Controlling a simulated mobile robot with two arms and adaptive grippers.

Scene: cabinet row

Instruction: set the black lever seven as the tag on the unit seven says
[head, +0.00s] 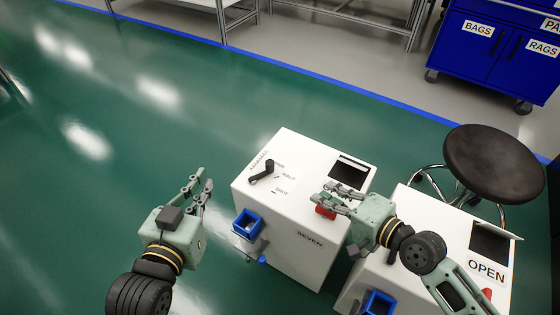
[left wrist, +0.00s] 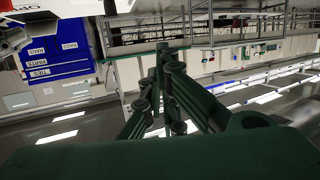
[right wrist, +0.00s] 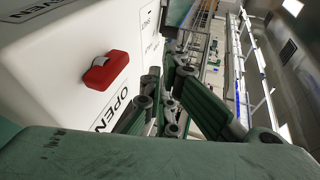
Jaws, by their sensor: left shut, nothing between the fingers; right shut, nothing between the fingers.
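The white unit seven (head: 310,240) stands in the middle of the head view, with SEVEN on its front. Its black lever seven (head: 262,172) is on the top at the left, slanting from upper right to lower left. Small OPEN, HALF and SHUT marks lie beside it. In the right wrist view a tag (right wrist: 112,108) reading OPEN shows on a white face, by a red block (right wrist: 106,70). My right gripper (head: 328,196) is shut and empty over unit seven's right part, partly hiding the red block. My left gripper (head: 200,181) is shut and empty, left of the unit and apart from the lever.
A second white unit (head: 413,215) with an OPEN sign stands at the right. A blue box (head: 247,225) sticks out from unit seven's left front. A dark round stool (head: 494,162) and a blue cabinet (head: 495,45) are further back. Green floor at the left is clear.

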